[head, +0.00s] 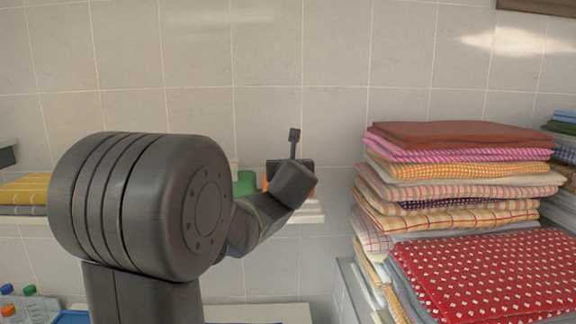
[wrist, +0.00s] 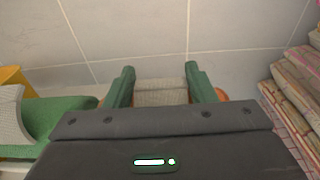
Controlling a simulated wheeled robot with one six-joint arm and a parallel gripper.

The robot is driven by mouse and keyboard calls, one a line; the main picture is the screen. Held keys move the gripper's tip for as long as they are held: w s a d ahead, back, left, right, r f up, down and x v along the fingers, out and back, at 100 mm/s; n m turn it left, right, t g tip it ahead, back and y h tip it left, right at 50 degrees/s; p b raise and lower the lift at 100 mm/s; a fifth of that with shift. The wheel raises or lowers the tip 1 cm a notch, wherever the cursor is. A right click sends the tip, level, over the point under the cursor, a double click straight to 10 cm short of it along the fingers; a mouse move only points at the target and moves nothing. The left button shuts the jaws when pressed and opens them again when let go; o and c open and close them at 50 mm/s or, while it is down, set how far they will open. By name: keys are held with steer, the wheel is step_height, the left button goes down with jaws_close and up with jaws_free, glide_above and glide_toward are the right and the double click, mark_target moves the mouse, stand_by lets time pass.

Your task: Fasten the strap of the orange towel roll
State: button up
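The orange towel roll (head: 265,181) lies on a pale shelf, mostly hidden behind my gripper in the head view. In the wrist view, orange (wrist: 221,95) shows just outside the fingers. A grey-beige strap (wrist: 160,92) lies across the roll, between the two green fingers of my gripper (wrist: 160,75). The fingers stand wide apart on either side of the strap. Whether they touch it is not clear. The strap's end and fastening are hidden by the gripper body. In the head view my gripper (head: 291,170) is seen from behind, at the shelf.
A green roll (wrist: 60,118) with a grey band (wrist: 12,118) lies close on the left. A yellow striped towel (head: 28,190) is farther left. A tall stack of folded towels (head: 455,180) stands at right. The tiled wall (head: 330,70) is close behind the shelf (head: 310,212).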

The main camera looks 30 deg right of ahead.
steer(key=shift+o, duration=1.4)
steer(key=b+v, duration=0.1)
steer(key=v, duration=1.2)
steer(key=shift+s+a, duration=0.2)
steer(key=shift+s, duration=0.15)
steer(key=shift+w+r, duration=0.1)
steer(key=p+x, duration=0.1)
steer(key=x, duration=1.2)
steer(key=shift+w+d, duration=0.25)
steer(key=shift+w, duration=0.05)
steer(key=shift+s, duration=0.1)
